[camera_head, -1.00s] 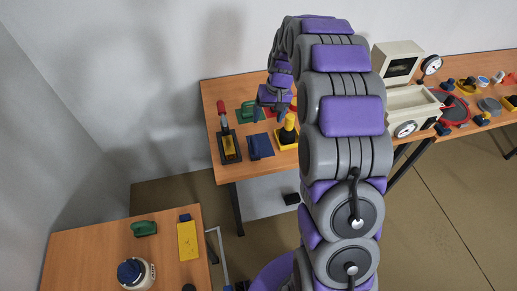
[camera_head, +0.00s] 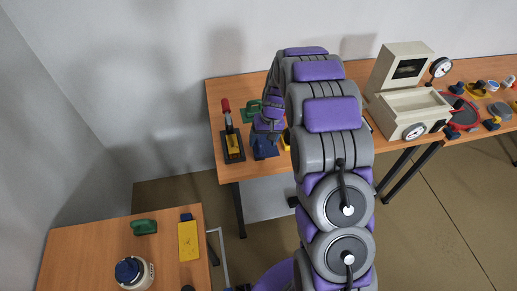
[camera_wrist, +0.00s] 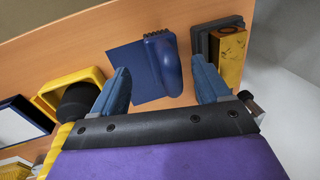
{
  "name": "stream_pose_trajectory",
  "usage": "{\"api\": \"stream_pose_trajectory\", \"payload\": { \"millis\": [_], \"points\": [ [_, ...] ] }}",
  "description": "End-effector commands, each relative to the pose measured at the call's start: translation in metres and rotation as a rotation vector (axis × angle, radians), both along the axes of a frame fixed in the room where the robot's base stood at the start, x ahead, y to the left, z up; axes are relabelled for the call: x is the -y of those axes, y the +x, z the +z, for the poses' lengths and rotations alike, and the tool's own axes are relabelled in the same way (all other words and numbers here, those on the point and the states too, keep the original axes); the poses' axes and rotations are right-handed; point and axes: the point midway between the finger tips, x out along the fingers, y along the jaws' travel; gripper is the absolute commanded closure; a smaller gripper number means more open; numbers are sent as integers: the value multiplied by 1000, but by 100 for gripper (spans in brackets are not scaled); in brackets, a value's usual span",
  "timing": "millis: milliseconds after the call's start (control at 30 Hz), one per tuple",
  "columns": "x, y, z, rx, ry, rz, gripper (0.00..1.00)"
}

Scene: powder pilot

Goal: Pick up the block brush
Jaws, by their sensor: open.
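A blue piece (camera_wrist: 145,70) lies on the wooden table in the wrist view. It has a flat plate and a thick rounded edge with dark ridges or bristles at its far end. I cannot tell for certain whether it is the block brush. My gripper (camera_wrist: 163,82) is open and empty, its two blue fingers pointing at the piece, one to each side of its near part. In the head view the blue piece (camera_head: 265,151) lies just below my gripper (camera_head: 267,132), which partly covers it.
A black tray with a yellow block (camera_wrist: 231,54) lies close on the right. A yellow tray (camera_wrist: 50,98) with a black rounded thing is on the left. In the head view, a red-handled tool (camera_head: 227,108), a green piece (camera_head: 250,108) and a cream machine (camera_head: 410,103) share the tables.

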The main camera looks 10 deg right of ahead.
Motion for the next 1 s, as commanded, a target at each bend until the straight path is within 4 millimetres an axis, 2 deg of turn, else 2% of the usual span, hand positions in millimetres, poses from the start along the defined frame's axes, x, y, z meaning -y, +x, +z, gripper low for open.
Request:
{"api": "stream_pose_trajectory", "payload": {
  "millis": [33, 200, 467, 1000],
  "points": [
    [-3, 1, -10, -3, -1, 2, 24],
    [-10, 3, -33, -4, 0, 0, 24],
    [-11, 4, -36, 1, 0, 0, 24],
    [-11, 4, -36, 0, 0, 0, 74]
  ]
}}
